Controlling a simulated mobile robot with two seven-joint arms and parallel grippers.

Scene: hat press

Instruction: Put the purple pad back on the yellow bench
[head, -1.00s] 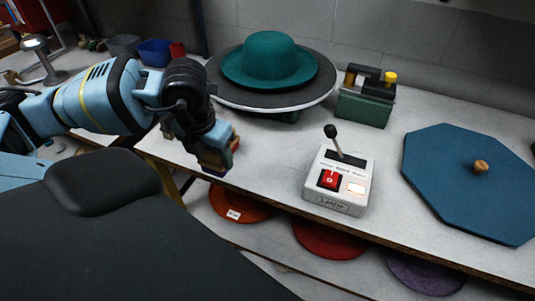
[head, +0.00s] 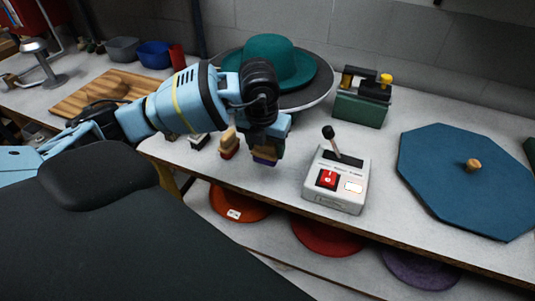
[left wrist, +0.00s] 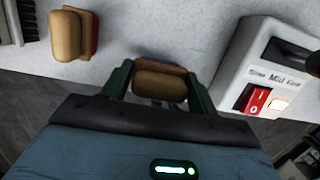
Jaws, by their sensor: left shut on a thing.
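My left gripper (head: 265,152) is shut on the purple pad (head: 264,161), which has a wooden grip and a purple underside. The left wrist view shows the pad's wooden grip (left wrist: 160,84) between the fingers. The pad is low over the pale top of the bench (head: 290,178), near its front edge; I cannot tell whether it touches. A yellowish leg (head: 168,184) shows under the bench at the left. My right gripper is not in view.
A red-based pad (head: 229,145) stands left of my gripper, beside a dark brush (head: 198,141). A control box (head: 336,180) with a lever is to the right. Behind are a teal hat (head: 287,65) and a green block (head: 361,109). A blue octagonal board (head: 440,190) lies far right.

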